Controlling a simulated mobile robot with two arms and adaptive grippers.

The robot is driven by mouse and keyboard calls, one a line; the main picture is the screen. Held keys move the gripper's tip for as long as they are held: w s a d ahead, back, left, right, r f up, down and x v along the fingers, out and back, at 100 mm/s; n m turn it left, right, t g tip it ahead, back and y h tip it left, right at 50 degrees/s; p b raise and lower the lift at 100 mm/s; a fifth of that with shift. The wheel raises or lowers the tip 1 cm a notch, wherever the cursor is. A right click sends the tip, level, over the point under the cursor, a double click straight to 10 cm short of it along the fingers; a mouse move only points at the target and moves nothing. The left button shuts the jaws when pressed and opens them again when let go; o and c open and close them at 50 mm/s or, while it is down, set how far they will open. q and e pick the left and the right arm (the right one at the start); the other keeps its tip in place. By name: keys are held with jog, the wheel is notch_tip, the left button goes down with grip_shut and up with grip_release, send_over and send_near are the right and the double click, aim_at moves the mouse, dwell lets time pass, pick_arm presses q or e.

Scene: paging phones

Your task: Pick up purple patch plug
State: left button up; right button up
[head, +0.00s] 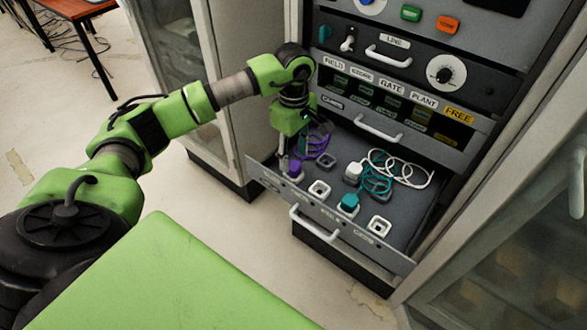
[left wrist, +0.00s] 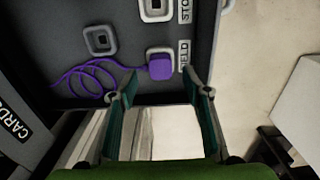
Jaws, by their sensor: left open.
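The purple patch plug (left wrist: 160,67) sits at a white-framed socket next to a label ending in "IELD" in the left wrist view. Its coiled purple cord (left wrist: 88,80) lies to the left on the grey drawer floor. In the head view the purple cord (head: 318,142) shows beside my gripper, which hides most of the plug. My left gripper (left wrist: 160,88) is open, its two fingers apart on either side of the plug's near side. In the head view my left gripper (head: 289,162) points down into the drawer's left end. My right gripper is not in view.
The open drawer (head: 404,262) also holds a white plug (head: 353,172) and a teal plug (head: 348,203) with coiled cords, plus empty sockets (head: 320,189). A drawer handle (head: 381,128) and labelled panel are just above. Glass-door cabinets flank the rack.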

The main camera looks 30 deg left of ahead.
aim_at(293, 165)
pick_arm(q)
jog(key=shift+f+p, duration=0.45)
jog(key=shift+f, duration=1.55)
jog(key=c, duration=1.2)
jog(key=shift+r, duration=0.15)
